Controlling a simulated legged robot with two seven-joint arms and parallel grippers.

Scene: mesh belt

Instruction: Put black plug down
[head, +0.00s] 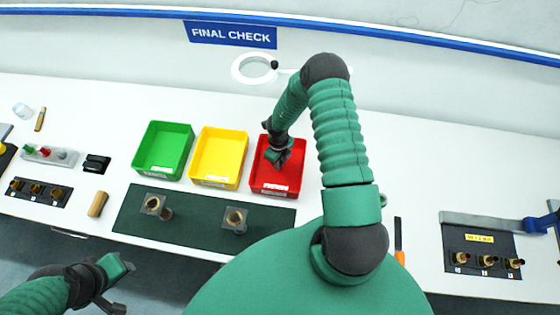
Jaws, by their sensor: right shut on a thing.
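My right gripper (277,156) reaches down into the red bin (277,193) from its back side. It is shut on a small dark thing, taken as the black plug, which is mostly hidden by the fingers. The yellow bin (215,182) and the green bin (160,174) stand in a row to the left of the red bin. My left gripper (118,286) is low at the left, in front of the table edge. Its fingers are apart and nothing shows between them.
A dark green mat (190,224) with two brass-bored blocks lies before the bins. Black pieces (97,163) and a wooden block (98,204) lie left. A dark fixture (482,263) with brass fittings stands right. An orange-handled tool (399,250) lies beside my body.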

